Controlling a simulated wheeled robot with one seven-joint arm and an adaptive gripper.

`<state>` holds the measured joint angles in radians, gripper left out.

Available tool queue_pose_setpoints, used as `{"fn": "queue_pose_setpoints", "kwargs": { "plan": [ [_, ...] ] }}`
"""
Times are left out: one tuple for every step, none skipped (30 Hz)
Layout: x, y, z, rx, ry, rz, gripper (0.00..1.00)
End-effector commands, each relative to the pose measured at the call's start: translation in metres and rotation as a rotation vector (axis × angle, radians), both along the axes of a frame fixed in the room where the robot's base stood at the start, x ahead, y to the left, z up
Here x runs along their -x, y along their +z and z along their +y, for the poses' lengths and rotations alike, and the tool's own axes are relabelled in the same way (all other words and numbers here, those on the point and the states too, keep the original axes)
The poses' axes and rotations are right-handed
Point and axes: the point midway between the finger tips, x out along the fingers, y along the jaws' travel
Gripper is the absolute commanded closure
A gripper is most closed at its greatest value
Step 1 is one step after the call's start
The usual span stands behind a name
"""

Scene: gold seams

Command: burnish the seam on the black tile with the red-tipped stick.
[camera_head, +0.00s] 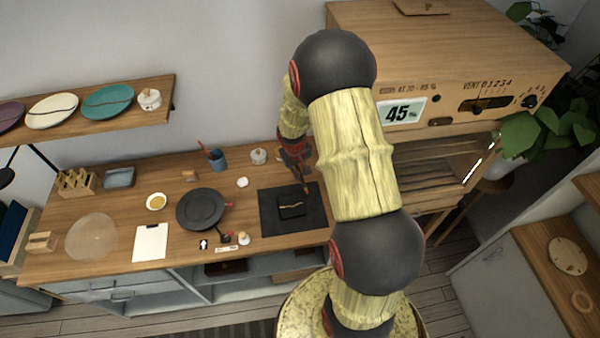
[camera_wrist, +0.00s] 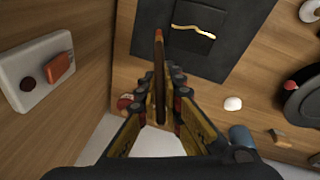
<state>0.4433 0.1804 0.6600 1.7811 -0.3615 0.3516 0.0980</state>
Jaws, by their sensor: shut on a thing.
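The black tile (camera_head: 291,213) lies on a dark mat (camera_head: 268,225) on the wooden counter. A wavy gold seam (camera_head: 290,206) crosses it; tile (camera_wrist: 212,18) and seam (camera_wrist: 190,29) also show in the wrist view. My gripper (camera_head: 299,168) is above the mat's back right part. It is shut on a slim dark stick (camera_wrist: 159,75) with a reddish-orange tip, which points away from the fingers. In the wrist view the tip (camera_wrist: 158,36) appears over the mat, left of the tile and apart from the seam. Its height above the mat is unclear.
A black round plate (camera_head: 202,209) with a red-ended item stands left of the mat. A blue cup (camera_head: 216,159) and lidded jar (camera_head: 259,156) are at the back. A wooden cabinet (camera_head: 460,60) with a "45%" display stands right.

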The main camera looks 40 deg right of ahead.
Motion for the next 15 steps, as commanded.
{"fn": "queue_pose_setpoints", "kwargs": {
  "plan": [
    [-0.001, 0.004, 0.000, 0.000, 0.000, -0.001, 1.00],
    [-0.002, 0.005, 0.001, 0.000, 0.001, -0.001, 1.00],
    [-0.002, 0.007, 0.001, 0.000, 0.001, -0.001, 1.00],
    [-0.003, 0.008, 0.001, 0.000, 0.001, -0.001, 1.00],
    [-0.003, 0.010, 0.001, 0.000, 0.001, -0.001, 1.00],
    [-0.004, 0.012, 0.002, 0.000, 0.002, -0.001, 1.00],
    [-0.004, 0.013, 0.002, 0.001, 0.002, -0.002, 1.00],
    [-0.005, 0.014, 0.002, 0.001, 0.002, -0.002, 1.00],
    [-0.005, 0.016, 0.002, 0.001, 0.002, -0.002, 1.00],
    [-0.006, 0.016, 0.003, 0.001, 0.002, -0.002, 1.00],
    [-0.006, 0.017, 0.003, 0.001, 0.002, -0.002, 1.00],
    [-0.006, 0.018, 0.003, 0.001, 0.002, -0.002, 1.00],
    [-0.006, 0.018, 0.003, 0.001, 0.002, -0.002, 1.00],
    [-0.006, 0.018, 0.003, 0.001, 0.002, -0.002, 1.00],
    [-0.006, 0.018, 0.003, 0.001, 0.002, -0.002, 1.00]
  ]
}}
